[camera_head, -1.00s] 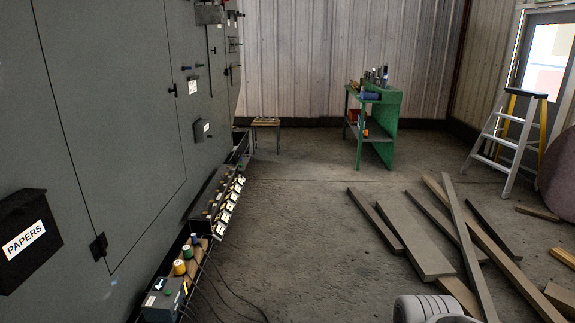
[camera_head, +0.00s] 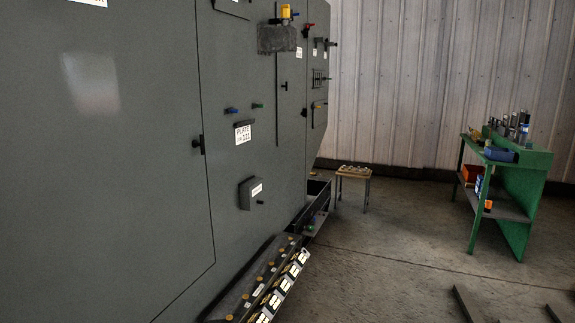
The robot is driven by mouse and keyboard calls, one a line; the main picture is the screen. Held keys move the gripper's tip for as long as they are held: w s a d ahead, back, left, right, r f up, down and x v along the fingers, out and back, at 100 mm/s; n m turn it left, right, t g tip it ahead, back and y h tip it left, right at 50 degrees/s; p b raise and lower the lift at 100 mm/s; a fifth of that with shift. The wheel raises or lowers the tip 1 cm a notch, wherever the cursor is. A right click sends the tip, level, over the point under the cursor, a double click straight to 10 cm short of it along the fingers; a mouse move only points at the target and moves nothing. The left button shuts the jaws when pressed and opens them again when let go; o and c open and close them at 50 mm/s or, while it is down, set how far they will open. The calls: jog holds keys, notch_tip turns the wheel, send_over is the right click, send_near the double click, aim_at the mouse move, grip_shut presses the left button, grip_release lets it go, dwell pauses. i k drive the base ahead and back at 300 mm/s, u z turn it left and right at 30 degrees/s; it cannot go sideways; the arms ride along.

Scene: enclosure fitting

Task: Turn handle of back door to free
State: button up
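A large grey enclosure (camera_head: 130,170) fills the left of the head view, with door seams and fittings on its face. A small black handle (camera_head: 199,144) sits by a door seam, near a white label reading PLATE (camera_head: 243,134). Other small handles and knobs in blue, green, red and yellow show farther along the face. I cannot tell which of these belongs to the back door. My gripper is not in view, so nothing shows of what it holds.
A tray of labelled parts (camera_head: 270,283) lies along the enclosure's foot. A small stool (camera_head: 353,185) stands beyond it. A green workbench (camera_head: 510,185) with tools stands at the right. Concrete floor (camera_head: 400,260) between them is clear; dark plank ends (camera_head: 466,303) show at lower right.

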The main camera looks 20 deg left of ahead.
aim_at(202, 141)
jog(key=u, duration=0.25)
jog(key=i, duration=1.3)
jog(key=u, duration=1.2)
jog(key=i, duration=0.75)
jog(key=u, duration=1.6)
jog(key=i, duration=0.85)
jog(key=u, duration=0.45)
